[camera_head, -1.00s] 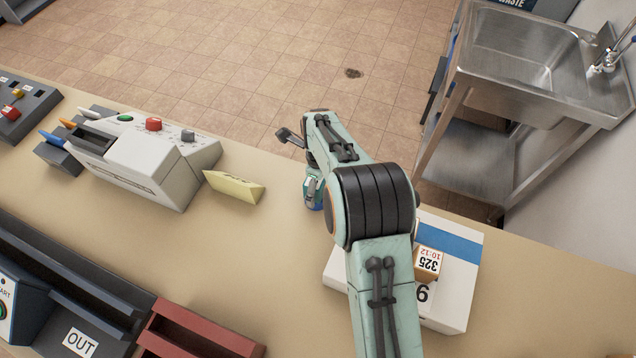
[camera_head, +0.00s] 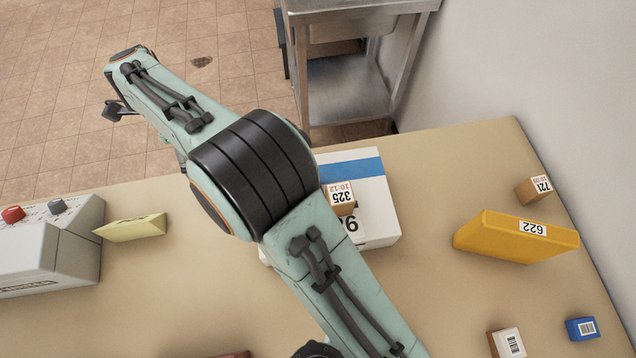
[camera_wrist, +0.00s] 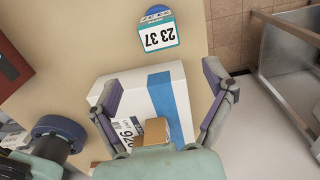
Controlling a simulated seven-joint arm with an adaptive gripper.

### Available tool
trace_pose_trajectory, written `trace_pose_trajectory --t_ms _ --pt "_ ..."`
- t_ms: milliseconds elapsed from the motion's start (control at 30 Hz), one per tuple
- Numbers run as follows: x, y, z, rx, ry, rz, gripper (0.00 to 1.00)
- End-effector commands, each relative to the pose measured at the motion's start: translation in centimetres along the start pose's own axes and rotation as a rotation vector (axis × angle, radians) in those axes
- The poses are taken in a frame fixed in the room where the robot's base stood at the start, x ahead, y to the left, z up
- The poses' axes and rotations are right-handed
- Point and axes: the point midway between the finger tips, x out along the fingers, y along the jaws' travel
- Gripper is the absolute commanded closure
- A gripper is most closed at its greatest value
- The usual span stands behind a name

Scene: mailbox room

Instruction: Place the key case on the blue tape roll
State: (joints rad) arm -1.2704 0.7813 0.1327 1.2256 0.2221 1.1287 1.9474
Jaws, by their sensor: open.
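My gripper (camera_wrist: 161,80) is open in the wrist view, its two fingers wide apart with nothing between them at the tips. I cannot make out a key case for certain. At the head view's right, a small blue block (camera_head: 581,328) and a brown and white block (camera_head: 507,343) carry barcodes.
A white box with a blue stripe (camera_head: 370,170) lies beside my arm, a small brown box "325" (camera_head: 340,197) on it. A yellow box "622" (camera_head: 515,237) and a brown box "721" (camera_head: 534,190) stand right. A yellow wedge (camera_head: 130,228) is left.

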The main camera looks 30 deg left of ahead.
Motion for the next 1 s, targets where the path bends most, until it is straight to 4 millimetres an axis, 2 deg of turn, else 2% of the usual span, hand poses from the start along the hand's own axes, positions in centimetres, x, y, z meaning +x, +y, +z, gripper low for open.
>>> trace_pose_trajectory --t_ms 67,133,167,267,300,367,400,467,500,600,700,833,1000 --pt "-0.3 -0.1 -0.7 -0.006 0.000 -0.002 0.18" --pt "-1.4 -0.4 -3.0 -0.030 0.002 -0.005 0.18" --pt "-2.1 -0.5 -4.6 -0.049 0.004 -0.007 0.18" --pt "-5.3 0.2 -12.6 -0.150 0.013 -0.010 0.18" --pt "-6.8 1.4 -16.5 -0.205 0.016 -0.010 0.18" --pt "-8.7 4.5 -22.4 -0.297 0.019 -0.006 0.18" --pt "-9.6 7.1 -25.9 -0.361 0.017 -0.002 0.18" --pt "-10.6 11.7 -29.8 -0.455 0.012 -0.001 0.18" --pt "-10.9 14.9 -31.7 -0.516 0.006 -0.002 0.18" --pt "-10.6 22.1 -33.8 -0.653 -0.011 -0.013 0.18" --pt "-9.5 27.2 -33.7 -0.764 -0.024 -0.032 0.18" --pt "-8.3 30.5 -32.7 -0.855 -0.031 -0.054 0.18" --pt "-7.8 31.5 -32.3 -0.891 -0.034 -0.061 0.18"
